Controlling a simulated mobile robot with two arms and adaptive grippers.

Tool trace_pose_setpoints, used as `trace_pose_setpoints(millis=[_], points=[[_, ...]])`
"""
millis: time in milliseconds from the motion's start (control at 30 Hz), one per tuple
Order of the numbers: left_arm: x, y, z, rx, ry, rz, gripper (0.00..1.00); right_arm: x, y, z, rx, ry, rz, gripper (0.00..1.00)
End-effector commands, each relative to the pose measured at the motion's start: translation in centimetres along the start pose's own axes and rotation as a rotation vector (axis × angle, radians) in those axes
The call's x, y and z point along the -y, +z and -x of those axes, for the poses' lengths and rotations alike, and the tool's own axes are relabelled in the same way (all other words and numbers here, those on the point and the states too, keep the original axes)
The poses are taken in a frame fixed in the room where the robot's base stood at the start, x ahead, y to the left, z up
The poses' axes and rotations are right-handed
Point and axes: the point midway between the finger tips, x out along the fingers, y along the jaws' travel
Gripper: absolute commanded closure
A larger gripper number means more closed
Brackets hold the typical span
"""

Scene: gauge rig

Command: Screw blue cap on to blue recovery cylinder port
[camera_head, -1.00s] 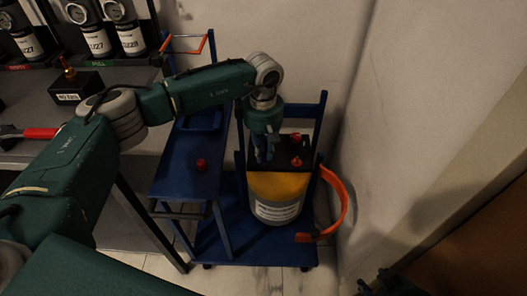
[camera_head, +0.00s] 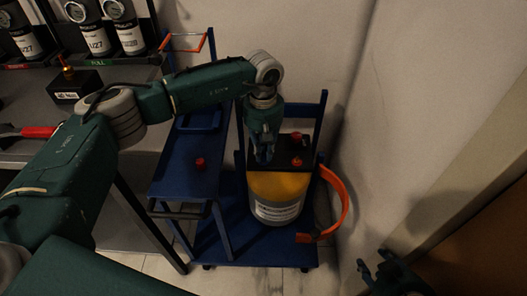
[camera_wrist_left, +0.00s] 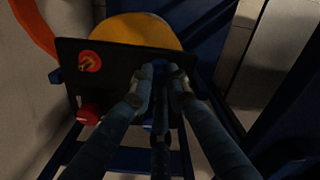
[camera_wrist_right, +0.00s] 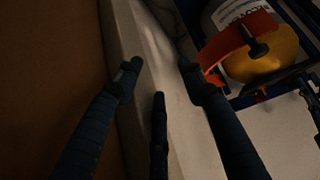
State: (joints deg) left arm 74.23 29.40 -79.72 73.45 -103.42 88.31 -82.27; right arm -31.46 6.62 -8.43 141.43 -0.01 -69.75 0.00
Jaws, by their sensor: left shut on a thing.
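The recovery cylinder (camera_head: 278,207), white-labelled with a yellow top (camera_head: 277,184), stands on a blue cart at centre. Behind its top is a black panel (camera_head: 284,155) with red fittings. My left gripper (camera_head: 265,157) points down at the panel's left part. In the left wrist view its fingers (camera_wrist_left: 160,76) are close together at the panel, shut on a small dark blue thing, seemingly the blue cap; the fingers and shadow mostly hide it. The blue port is hidden there, so I cannot tell whether the cap is seated. My right gripper (camera_wrist_right: 160,80) is open and empty, low at the right.
A red knob (camera_head: 296,138) and a red fitting (camera_head: 296,161) are on the panel, right of the left gripper. An orange strap (camera_head: 340,197) curves beside the cylinder. A red cap (camera_head: 200,163) sits on the blue side shelf (camera_head: 187,178). A wall stands close on the right.

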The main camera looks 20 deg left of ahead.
Motion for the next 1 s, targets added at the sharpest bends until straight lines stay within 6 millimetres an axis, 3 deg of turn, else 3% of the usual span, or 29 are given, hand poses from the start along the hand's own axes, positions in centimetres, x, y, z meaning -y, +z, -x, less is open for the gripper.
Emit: trace_pose_setpoints(millis=[1000], points=[[-0.2, -0.1, 0.2, -0.003, 0.005, -0.207, 1.00, 0.4, -5.2, -0.4, -0.201, -0.008, 0.005, 0.60]])
